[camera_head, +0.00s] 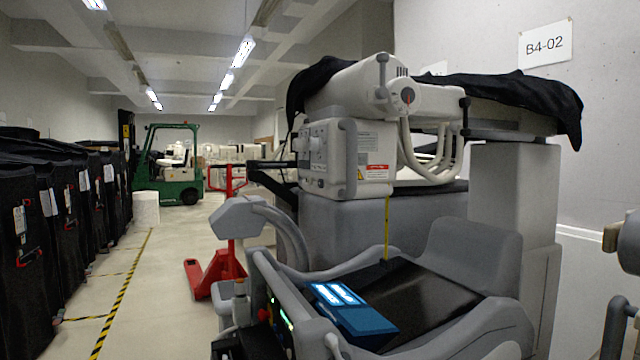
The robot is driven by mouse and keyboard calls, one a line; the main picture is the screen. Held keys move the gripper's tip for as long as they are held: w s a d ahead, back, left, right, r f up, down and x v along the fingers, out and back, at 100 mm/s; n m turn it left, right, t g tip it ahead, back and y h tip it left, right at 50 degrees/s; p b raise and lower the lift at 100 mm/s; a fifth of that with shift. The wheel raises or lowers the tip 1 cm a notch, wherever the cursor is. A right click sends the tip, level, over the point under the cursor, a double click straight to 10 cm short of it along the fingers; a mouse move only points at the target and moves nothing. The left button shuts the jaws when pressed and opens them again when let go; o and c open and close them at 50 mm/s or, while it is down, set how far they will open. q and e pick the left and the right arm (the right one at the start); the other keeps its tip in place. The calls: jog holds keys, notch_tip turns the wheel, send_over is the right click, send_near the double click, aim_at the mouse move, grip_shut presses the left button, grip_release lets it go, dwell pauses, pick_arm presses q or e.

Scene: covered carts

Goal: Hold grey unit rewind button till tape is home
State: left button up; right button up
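The grey unit (348,140) is a pale boxy housing with knobs on its left face and a red and yellow warning label. It is mounted on the large covered machine at the centre. A yellow tape (386,225) hangs straight down from below the unit. Its lower end meets a small dark piece (384,263) at the black pad (430,295). I cannot make out which part of the unit is the rewind button. Neither of my grippers can be identified in this view.
A blue device with a lit screen (340,295) lies on the front of the padded machine. Black-covered carts (75,200) line the left. A red pallet jack (215,270) and green forklift (178,170) stand behind. Grey parts (630,245) enter at right.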

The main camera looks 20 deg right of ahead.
grip_shut()
dwell(1.9)
